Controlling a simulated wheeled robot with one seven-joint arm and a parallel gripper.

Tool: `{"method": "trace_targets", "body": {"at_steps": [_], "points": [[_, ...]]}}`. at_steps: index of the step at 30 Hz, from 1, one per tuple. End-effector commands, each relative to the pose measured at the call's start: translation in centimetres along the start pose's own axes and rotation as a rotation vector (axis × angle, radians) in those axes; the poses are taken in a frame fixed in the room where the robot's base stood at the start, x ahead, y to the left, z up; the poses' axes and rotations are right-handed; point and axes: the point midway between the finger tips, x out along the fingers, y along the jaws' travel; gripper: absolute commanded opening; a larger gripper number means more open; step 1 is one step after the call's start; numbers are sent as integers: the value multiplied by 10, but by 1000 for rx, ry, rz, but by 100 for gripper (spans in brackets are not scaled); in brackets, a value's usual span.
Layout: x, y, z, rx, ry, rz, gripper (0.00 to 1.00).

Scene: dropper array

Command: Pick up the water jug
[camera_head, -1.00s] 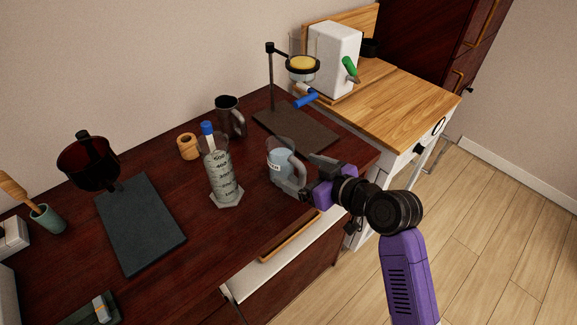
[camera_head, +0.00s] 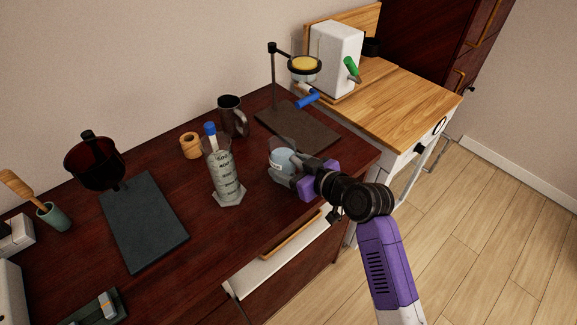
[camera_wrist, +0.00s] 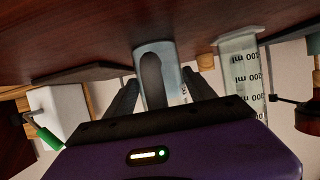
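The water jug (camera_head: 282,158) is a clear jug with pale blue water and a label. It stands upright on the dark wooden counter, partly hidden behind my gripper (camera_head: 284,172). In the wrist view, which is turned upside down, the jug (camera_wrist: 153,50) shows its handle towards the camera. My gripper (camera_wrist: 162,88) is open there, with one finger on each side of the handle. A gap shows between the handle and the left finger; whether the right finger touches the jug I cannot tell.
A graduated cylinder (camera_head: 222,172) with a blue top stands left of the jug. A dark metal pitcher (camera_head: 231,117) and a wooden ring-shaped item (camera_head: 191,145) are behind. A stand with a dark base (camera_head: 298,127) is at the back right. The counter's front edge is near my arm.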

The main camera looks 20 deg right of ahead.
Motion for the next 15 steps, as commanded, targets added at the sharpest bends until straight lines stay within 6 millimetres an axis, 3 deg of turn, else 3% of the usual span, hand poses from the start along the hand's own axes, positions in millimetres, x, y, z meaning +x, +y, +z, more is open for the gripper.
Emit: {"method": "trace_targets", "body": {"at_steps": [1, 5, 15], "points": [[0, 0, 0, 0, 0, 0, 26], [0, 0, 0, 0, 0, 0, 1], [-1, 0, -2, 0, 3, 1, 0]]}}
